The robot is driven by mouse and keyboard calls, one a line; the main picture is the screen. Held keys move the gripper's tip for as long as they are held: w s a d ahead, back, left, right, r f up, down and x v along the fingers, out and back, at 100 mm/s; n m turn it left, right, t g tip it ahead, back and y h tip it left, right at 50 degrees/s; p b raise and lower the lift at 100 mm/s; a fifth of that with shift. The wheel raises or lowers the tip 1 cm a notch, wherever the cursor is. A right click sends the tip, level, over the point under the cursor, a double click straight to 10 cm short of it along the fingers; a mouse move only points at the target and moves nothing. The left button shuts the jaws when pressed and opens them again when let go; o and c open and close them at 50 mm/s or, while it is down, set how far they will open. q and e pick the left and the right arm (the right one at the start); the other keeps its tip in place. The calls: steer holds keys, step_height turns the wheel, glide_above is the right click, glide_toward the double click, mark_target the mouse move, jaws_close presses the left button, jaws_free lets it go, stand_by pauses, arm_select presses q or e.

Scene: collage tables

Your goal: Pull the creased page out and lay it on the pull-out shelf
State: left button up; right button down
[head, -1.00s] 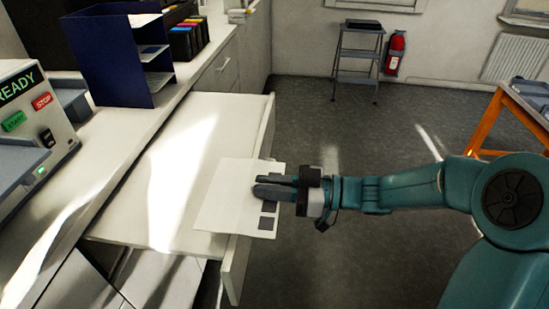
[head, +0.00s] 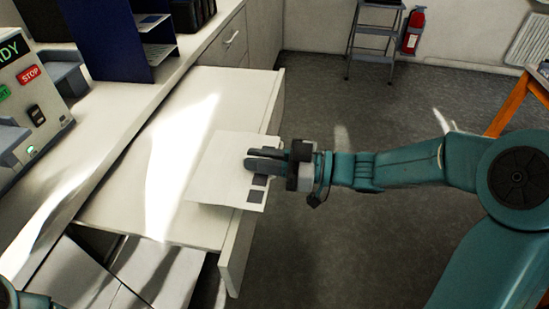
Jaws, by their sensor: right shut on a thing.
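A white page (head: 212,170) with several dark squares along its right edge is over the right part of the white pull-out shelf (head: 120,203). My right gripper (head: 252,160) comes in from the right and is shut on the page's right edge. The page lies nearly level; whether it rests on the shelf or is held just above it I cannot tell. No crease shows clearly on it. A bit of teal at the bottom left corner may be my left arm; my left gripper is not in view.
A machine (head: 32,100) with a red STOP button stands on the counter at left. A dark blue sorter (head: 105,40) with shelves stands behind the pull-out shelf. A step stool (head: 375,40) and fire extinguisher (head: 413,30) are far back.

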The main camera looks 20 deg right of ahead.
mark_target(250, 173)
steer(key=a+f+b, duration=0.1)
steer(key=w+a+f+b, duration=0.1)
steer(key=f, duration=0.1)
steer(key=shift+w+f, duration=0.2)
steer(key=shift+f+b, duration=0.6)
steer(key=shift+b, duration=0.05)
steer(key=c, duration=1)
jaws_free()
steer(key=shift+c, duration=0.2)
steer(key=v, duration=1.6)
steer(key=shift+s, duration=0.15)
steer(key=shift+d, duration=0.15)
